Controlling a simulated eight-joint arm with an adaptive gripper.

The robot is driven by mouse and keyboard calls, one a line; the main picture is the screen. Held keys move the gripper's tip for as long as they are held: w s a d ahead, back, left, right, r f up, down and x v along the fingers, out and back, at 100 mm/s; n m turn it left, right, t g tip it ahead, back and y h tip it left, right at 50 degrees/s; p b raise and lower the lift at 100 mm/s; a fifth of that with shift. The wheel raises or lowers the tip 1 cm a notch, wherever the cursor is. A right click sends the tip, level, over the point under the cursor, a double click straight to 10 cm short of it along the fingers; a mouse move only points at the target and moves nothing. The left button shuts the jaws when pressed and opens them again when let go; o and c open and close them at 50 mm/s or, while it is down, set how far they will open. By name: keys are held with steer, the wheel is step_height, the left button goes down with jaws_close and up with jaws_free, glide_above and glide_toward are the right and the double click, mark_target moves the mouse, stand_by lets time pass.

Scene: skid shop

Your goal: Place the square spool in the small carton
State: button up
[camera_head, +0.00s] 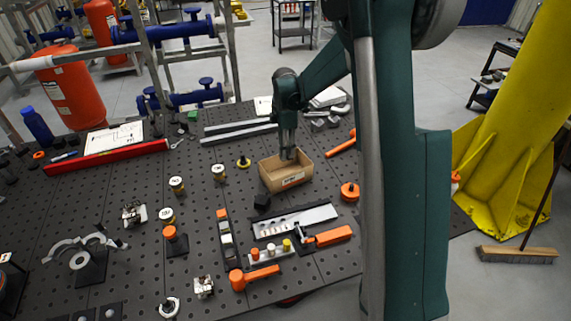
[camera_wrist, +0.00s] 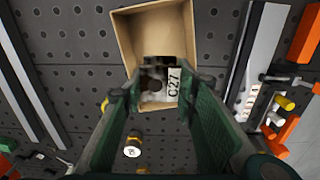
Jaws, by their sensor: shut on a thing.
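The small carton (camera_head: 271,177) is an open tan box with a label on its front, standing on the dark perforated table. In the wrist view the carton (camera_wrist: 126,38) lies beyond my fingertips. My gripper (camera_head: 288,153) points down at the carton's opening. In the wrist view my gripper (camera_wrist: 160,88) is shut on the square spool (camera_wrist: 153,88), a grey metallic piece with a white label reading C27 (camera_wrist: 174,83). The spool overlaps the carton's opening in that view. I cannot tell whether it touches the floor. In the head view, the spool is mostly hidden.
Similar metallic pieces stand at left (camera_head: 133,212) and front (camera_head: 203,286). Several labelled round pieces (camera_head: 219,172) stand left of the carton. A grey plate (camera_head: 318,215) and an orange-handled clamp (camera_head: 333,236) lie in front. Long bars (camera_head: 238,128) lie behind.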

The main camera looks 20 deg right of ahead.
mark_target(285, 170)
steer(key=shift+s+d+f, duration=0.1)
steer(key=shift+f, duration=0.7)
steer(key=shift+f, duration=3.15)
steer(key=shift+f, duration=0.1)
steer(key=shift+f, duration=1.75)
steer(key=shift+f, duration=0.2)
steer(key=o, duration=0.7)
steer(key=shift+r+p, duration=0.25)
steer(key=shift+p, duration=0.05)
